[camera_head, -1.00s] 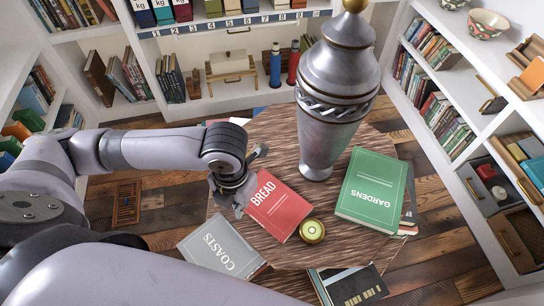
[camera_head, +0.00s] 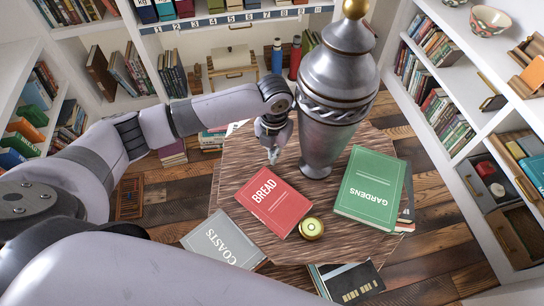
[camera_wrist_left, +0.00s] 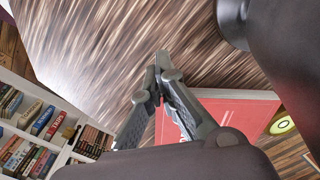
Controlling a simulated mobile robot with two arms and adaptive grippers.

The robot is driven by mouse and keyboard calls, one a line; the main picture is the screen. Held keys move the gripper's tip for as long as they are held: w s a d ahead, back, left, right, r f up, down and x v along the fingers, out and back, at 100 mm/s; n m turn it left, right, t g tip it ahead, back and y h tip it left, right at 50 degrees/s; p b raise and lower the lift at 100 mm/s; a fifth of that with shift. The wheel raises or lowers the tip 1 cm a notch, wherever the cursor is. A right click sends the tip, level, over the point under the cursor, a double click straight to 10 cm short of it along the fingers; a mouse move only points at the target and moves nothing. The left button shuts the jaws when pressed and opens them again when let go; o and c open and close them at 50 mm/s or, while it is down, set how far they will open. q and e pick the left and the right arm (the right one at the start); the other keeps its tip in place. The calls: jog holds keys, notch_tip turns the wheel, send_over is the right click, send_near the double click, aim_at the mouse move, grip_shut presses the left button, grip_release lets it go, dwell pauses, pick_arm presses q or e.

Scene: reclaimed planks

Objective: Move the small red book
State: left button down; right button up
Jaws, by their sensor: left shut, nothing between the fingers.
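The small red book (camera_head: 273,202), titled BREAD, lies flat on the wooden table (camera_head: 240,165) with its cover up. My left gripper (camera_head: 272,158) is shut and empty, above the table just behind the red book and left of the tall metal urn (camera_head: 325,120). In the left wrist view the shut fingertips (camera_wrist_left: 162,62) point at bare wood, and part of the red book (camera_wrist_left: 235,110) shows behind the fingers. My right gripper is not in view.
A green GARDENS book (camera_head: 370,188) lies right of the urn. A grey COASTS book (camera_head: 222,242) is at the front left. Shelves surround the table.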

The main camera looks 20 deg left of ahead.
aim_at(268, 166)
pick_arm(q)
jog(key=shift+f, duration=0.65)
jog(key=shift+s+f+p, duration=0.1)
jog(key=shift+s+p, duration=0.1)
jog(key=shift+p, duration=0.1)
jog(key=shift+s, duration=0.35)
jog(key=shift+f, duration=0.1)
jog(key=shift+a, duration=0.1)
jog(key=s+p, duration=0.2)
jog(key=shift+r+p, duration=0.2)
jog(key=shift+p, duration=0.1)
jog(key=shift+s+f, duration=0.1)
jog(key=shift+s, duration=0.1)
jog(key=shift+f, duration=0.1)
jog(key=shift+w, duration=0.1)
